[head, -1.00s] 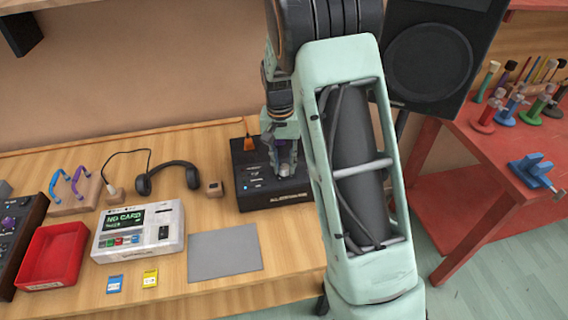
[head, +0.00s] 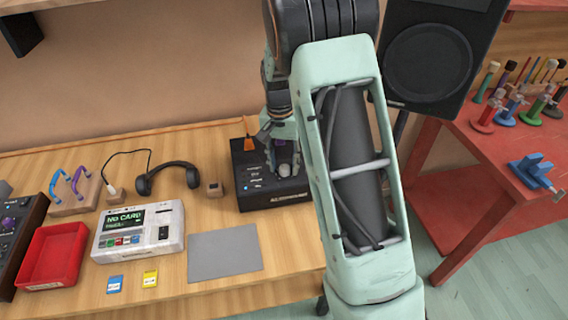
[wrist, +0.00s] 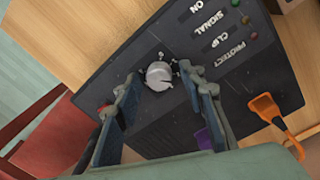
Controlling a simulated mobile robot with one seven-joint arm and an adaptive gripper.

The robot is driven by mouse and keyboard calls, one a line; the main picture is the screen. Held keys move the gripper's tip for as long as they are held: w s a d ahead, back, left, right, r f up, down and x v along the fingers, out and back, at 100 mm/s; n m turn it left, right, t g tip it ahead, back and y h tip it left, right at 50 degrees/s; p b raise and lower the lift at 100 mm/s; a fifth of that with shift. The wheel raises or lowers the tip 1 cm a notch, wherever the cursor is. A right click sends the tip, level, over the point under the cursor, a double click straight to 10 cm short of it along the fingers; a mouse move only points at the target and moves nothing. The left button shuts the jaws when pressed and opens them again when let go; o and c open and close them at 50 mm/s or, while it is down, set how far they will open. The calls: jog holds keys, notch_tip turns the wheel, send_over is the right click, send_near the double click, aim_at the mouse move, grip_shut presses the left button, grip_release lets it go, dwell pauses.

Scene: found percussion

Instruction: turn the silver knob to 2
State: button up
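The silver knob (wrist: 158,76) is a small round cap on the black box (wrist: 245,85), with short marks around it. In the wrist view it shows between the tips of my gripper (wrist: 159,73). The fingers are spread, with a gap on each side of the knob. A dark line shows on its lower edge; I cannot read any numbers. In the head view my gripper (head: 278,140) is over the black box (head: 248,198), and the knob (head: 285,170) shows just below it.
The box has labels, small lights and a purple part (wrist: 204,138). An orange part (wrist: 266,106) is at its edge. A grey mat (head: 225,252), a white device (head: 138,230) and headphones (head: 168,175) lie left of the box. A speaker (head: 432,60) stands to the right.

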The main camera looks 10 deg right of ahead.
aim_at(282, 166)
notch_tip(282, 166, up, 12)
jog(key=shift+a, duration=0.25)
dwell(0.5)
jog(key=shift+w, duration=0.1)
